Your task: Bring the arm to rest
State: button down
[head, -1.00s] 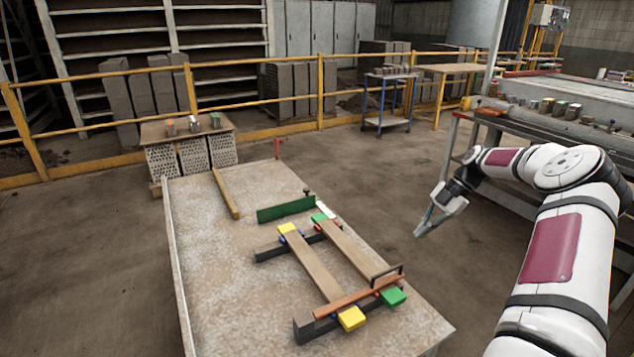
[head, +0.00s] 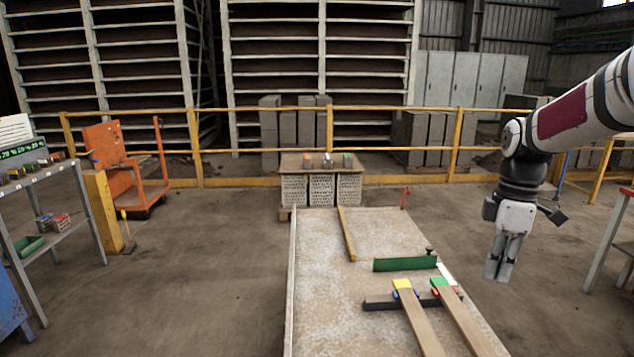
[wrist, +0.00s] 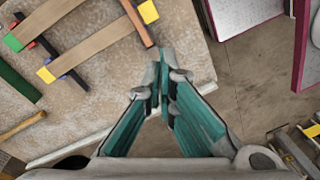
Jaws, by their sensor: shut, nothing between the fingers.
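My gripper (head: 497,277) hangs fingers-down at the right in the head view, beyond the right edge of the worktable (head: 320,290). In the wrist view the gripper (wrist: 165,55) shows its teal fingers brought together at the tips with nothing between them. My white arm reaches in from the upper right of the head view. It is bent at the elbow, with the wrist pointing down, and the gripper touches nothing that I can see.
On the worktable lie wooden planks (head: 417,318) with coloured end blocks, a green strip (head: 405,263) and a wooden bar (head: 347,235). A stand of hollow bricks (head: 321,190) is at its far end. A shelf (head: 50,210) stands left. Floor between is clear.

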jog(key=s+a+r+m+t+h+p, duration=0.1)
jog(key=s+a+r+m, duration=0.25)
jog(key=s+a, duration=0.3)
jog(key=s+a+r+m+t+h, duration=0.1)
jog(key=s+a+r+m, duration=0.2)
jog(key=s+a+r, duration=0.3)
jog(key=s+a+f+m+t, duration=0.1)
jog(key=s+a+m, duration=0.1)
jog(key=s, duration=0.4)
jog(key=s+a+m+t+y+p, duration=0.1)
jog(key=s+a+m+t, duration=0.1)
jog(key=s+m, duration=0.2)
jog(key=s, duration=0.3)
jog(key=shift+f, duration=0.35)
